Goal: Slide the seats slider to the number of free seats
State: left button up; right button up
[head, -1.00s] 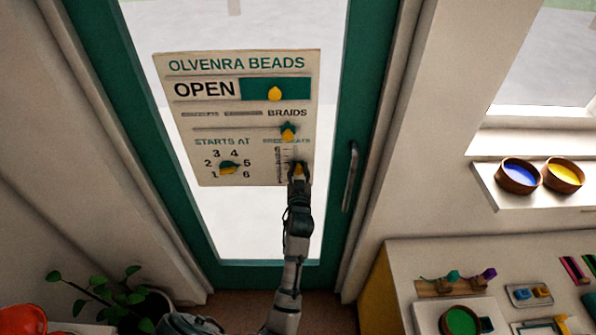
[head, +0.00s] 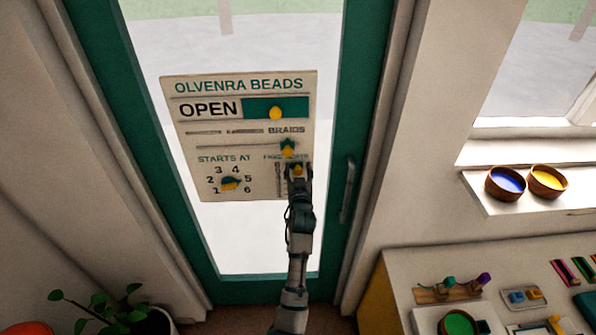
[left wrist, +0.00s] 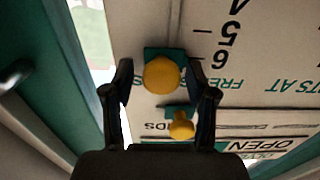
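The sign board (head: 245,90) hangs on the glass door. Its FREE SEATS slider, at the lower right, has a yellow knob (left wrist: 162,75) on a green base. In the left wrist view, where the board looks upside down, the knob lies beside the FREE SEATS label, past the 6 end of the scale (left wrist: 222,40). My left gripper (head: 298,170) covers much of this scale in the head view. Its fingers (left wrist: 162,90) stand either side of the knob, with a small gap on each side, so it looks open. My right gripper is not in view.
Other yellow knobs sit at OPEN (head: 276,112), under BRAIDS (head: 288,150) and on the STARTS AT dial (head: 231,183). A door handle (head: 347,190) is to the right. Two bead bowls (head: 506,183) stand on the sill. A plant (head: 110,315) is lower left.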

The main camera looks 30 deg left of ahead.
pick_arm(q)
jog(key=v, duration=0.7)
jog(key=shift+d, duration=0.2)
jog(key=shift+s+f, duration=0.1)
jog(key=shift+f, duration=0.05)
